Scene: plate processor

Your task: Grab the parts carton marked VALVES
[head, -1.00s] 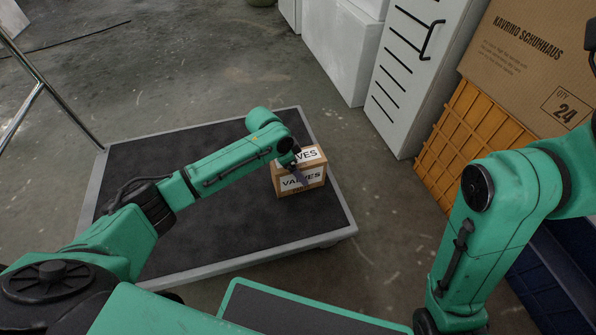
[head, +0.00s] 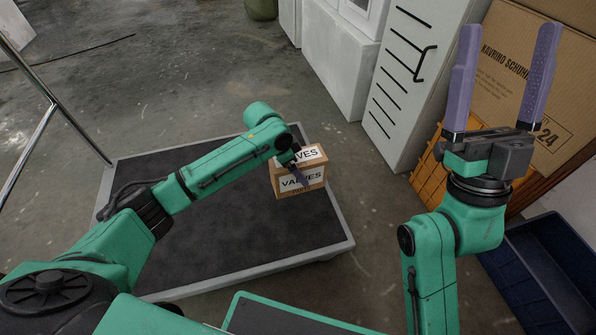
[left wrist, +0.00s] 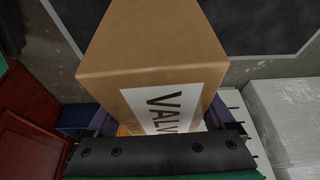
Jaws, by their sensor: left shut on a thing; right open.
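The parts carton marked VALVES (head: 301,181) is a small brown box with white labels. It is at the right part of the dark platform of the cart in the head view. My left gripper (head: 300,170) is shut on the carton, its fingers partly hidden by the arm. In the left wrist view the carton (left wrist: 150,55) fills the middle, between the purple fingers. Whether it touches the platform is hard to tell. My right gripper (head: 505,85) is open and empty, fingers pointing up, at the right of the head view.
The flat cart (head: 240,262) has bare dark surface around the carton. A metal handle frame (head: 35,140) rises at left. A grey-white cabinet (head: 400,80), a large brown box (head: 510,70), an orange crate (head: 432,170) and a blue bin (head: 535,275) line the right side. Open concrete floor lies behind the cart.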

